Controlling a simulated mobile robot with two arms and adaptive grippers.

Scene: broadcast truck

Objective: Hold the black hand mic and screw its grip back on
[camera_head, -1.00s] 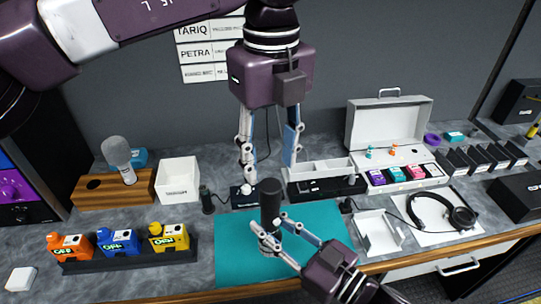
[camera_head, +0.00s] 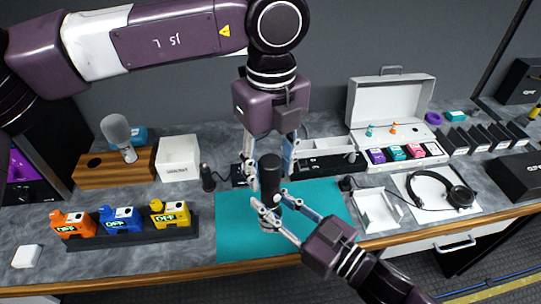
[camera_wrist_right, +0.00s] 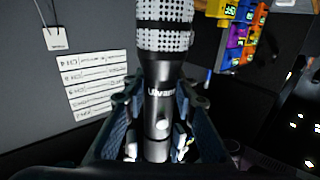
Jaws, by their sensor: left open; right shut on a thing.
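The black hand mic (camera_wrist_right: 160,72) is held by my right gripper (camera_wrist_right: 157,143), with its silver grille at the top of the wrist view. A black cylinder (camera_head: 270,178), which looks like the grip, stands upright above my right gripper in the head view. Whether the grip is seated on the mic cannot be told. My right gripper, also in the head view (camera_head: 268,203), is over the teal mat (camera_head: 238,240). My left gripper (camera_head: 269,186) points down and is open, its fingers on either side of the black cylinder. Contact cannot be made out.
A dark rack with orange, blue and yellow packs (camera_head: 122,220) is at left. A wooden holder (camera_head: 95,172) with a grey-headed mic and a white box (camera_head: 178,158) are behind. An open case (camera_head: 390,110), headphones (camera_head: 440,190) and a white tray (camera_head: 378,210) are at right.

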